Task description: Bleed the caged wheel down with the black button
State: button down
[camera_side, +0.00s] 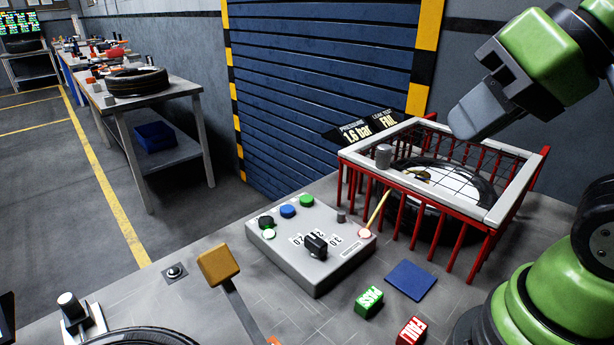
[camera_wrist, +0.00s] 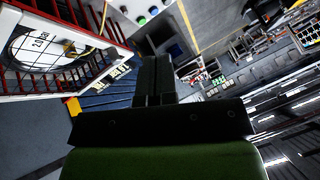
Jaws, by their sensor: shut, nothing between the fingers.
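The wheel (camera_side: 478,187) lies inside the red-barred cage (camera_side: 494,240), under its light top frame. The cage also shows at the left of the wrist view (camera_wrist: 100,68). The grey control box (camera_side: 312,270) stands left of the cage. Its black button (camera_side: 266,221) is at the left end, beside a blue button (camera_side: 288,211) and a green button (camera_side: 306,200). A black knob (camera_side: 315,245) is at its front. The display (camera_side: 368,128) reads pressure 1.6 bar, leak test FAIL. My gripper (camera_side: 462,122) is shut and empty, above the cage and away from the buttons.
A yellow hose (camera_side: 378,210) runs from the box to the cage. A blue pad (camera_side: 411,280), a green PASS block (camera_side: 369,301) and a red FAIL block (camera_side: 411,331) lie in front. A tan-headed mallet (camera_side: 218,265) and another tyre (camera_side: 140,338) are at the front left.

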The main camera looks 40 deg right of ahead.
jog(key=w+n+h, duration=0.1)
jog(key=w+n, duration=0.3)
jog(key=w, duration=0.7)
jog(key=n+t+y, duration=0.1)
jog(key=n+t, duration=0.1)
jog(key=n, duration=0.9)
send_over(265, 222)
notch_tip(265, 222, down, 15)
jog(key=shift+f, duration=0.2)
jog(key=shift+f, duration=4.4)
jog(key=shift+f, duration=0.4)
jog(key=shift+f, duration=0.6)
